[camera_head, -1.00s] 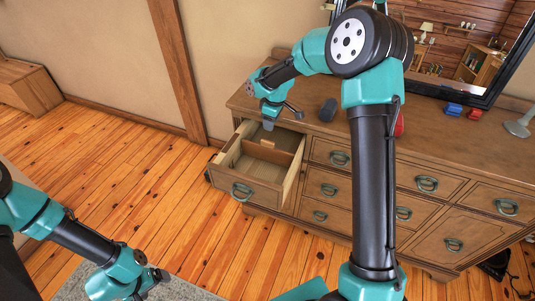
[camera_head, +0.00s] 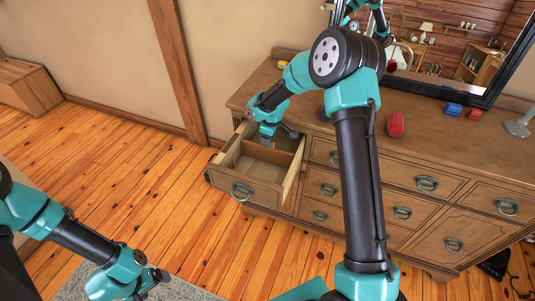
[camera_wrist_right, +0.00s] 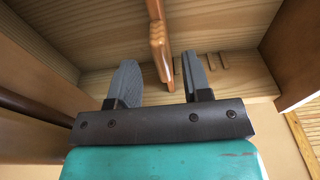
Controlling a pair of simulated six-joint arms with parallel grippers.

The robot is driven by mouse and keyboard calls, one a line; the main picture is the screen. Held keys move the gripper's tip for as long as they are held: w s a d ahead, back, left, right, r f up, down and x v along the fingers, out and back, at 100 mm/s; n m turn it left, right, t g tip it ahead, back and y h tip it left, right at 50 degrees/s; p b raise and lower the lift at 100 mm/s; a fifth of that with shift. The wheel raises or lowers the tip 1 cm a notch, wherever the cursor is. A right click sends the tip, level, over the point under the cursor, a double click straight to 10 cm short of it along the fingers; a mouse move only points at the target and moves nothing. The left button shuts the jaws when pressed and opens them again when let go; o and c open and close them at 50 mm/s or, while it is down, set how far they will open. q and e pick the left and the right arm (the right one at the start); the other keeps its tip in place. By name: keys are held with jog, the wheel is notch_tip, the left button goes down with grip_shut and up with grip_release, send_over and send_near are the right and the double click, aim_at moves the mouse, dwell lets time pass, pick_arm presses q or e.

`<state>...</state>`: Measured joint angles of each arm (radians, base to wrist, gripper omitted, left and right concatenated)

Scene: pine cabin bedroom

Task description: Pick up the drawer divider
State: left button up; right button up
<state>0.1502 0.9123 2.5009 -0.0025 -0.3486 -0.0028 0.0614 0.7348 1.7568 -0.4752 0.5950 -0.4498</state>
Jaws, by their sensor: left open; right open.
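The drawer divider (camera_head: 270,154) is a thin brown wooden panel standing across the inside of the open top left drawer (camera_head: 259,193). In the right wrist view the divider (camera_wrist_right: 158,35) is an upright orange-brown strip between the fingers. My right gripper (camera_head: 267,142) reaches down into the drawer over the divider. Its fingers (camera_wrist_right: 158,62) are open, one on each side of the strip, with gaps showing between. The gripper hides part of the divider in the head view. My left gripper (camera_head: 143,284) is open and empty, low at the left over the floor.
The drawer walls stand close around my right gripper. On the dresser top (camera_head: 450,140) are a red object (camera_head: 396,124), a blue object (camera_head: 453,109), a grey stand (camera_head: 520,125) and a mirror. My right forearm crosses in front of the dresser.

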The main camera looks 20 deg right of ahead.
aim_at(267, 151)
jog(key=f, duration=0.5)
jog(key=shift+w+a, duration=0.1)
jog(key=shift+a, duration=0.2)
jog(key=shift+r, duration=0.1)
grip_shut()
